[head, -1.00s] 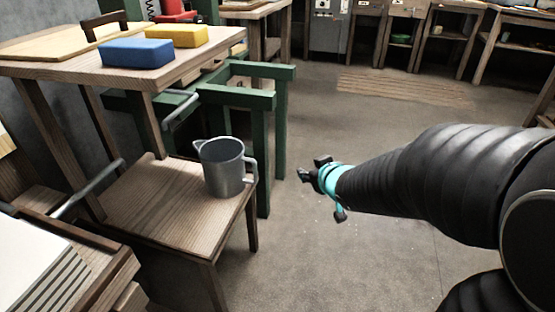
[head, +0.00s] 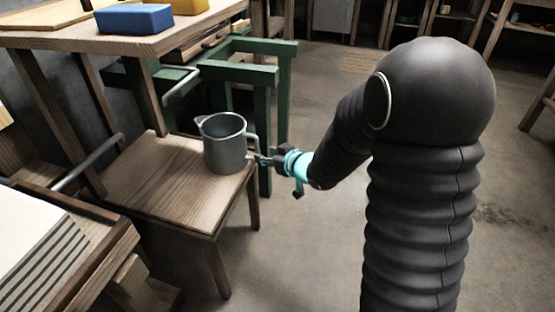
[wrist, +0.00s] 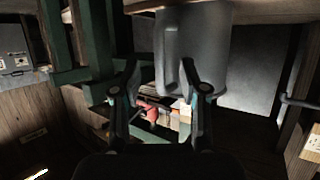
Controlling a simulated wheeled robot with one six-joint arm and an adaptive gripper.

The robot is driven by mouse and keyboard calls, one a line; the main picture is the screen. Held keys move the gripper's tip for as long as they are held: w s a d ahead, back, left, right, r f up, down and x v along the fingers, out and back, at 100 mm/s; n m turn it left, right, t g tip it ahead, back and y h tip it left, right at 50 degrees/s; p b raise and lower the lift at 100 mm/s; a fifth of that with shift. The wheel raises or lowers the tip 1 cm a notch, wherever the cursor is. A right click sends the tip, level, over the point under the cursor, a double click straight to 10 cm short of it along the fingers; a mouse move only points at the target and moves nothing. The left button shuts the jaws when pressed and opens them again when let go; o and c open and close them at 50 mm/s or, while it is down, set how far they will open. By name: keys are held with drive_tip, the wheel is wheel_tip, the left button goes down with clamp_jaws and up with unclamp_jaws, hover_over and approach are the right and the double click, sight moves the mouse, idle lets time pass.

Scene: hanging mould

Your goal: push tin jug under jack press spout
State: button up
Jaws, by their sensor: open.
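The tin jug (head: 226,152) is grey and stands upright near the right edge of a wooden stool (head: 165,190), its handle toward my gripper. My gripper (head: 262,160) is open at the jug's right side, by the handle. In the wrist view the scene looks upside down; the jug (wrist: 212,45) fills the upper middle, and its handle appears between the open fingers (wrist: 158,72). I cannot tell whether they touch it. A green frame (head: 240,72), perhaps part of the jack press, stands behind the jug. I cannot make out a spout.
A wooden table (head: 90,38) with a blue block (head: 134,18) stands at the upper left. A grey bar (head: 180,88) sticks out by the green frame. A slatted stack (head: 35,250) is at the lower left. The stool's left half and the floor on the right are clear.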

sight(257, 152)
drive_tip(key=shift+x, duration=3.05)
clamp_jaws()
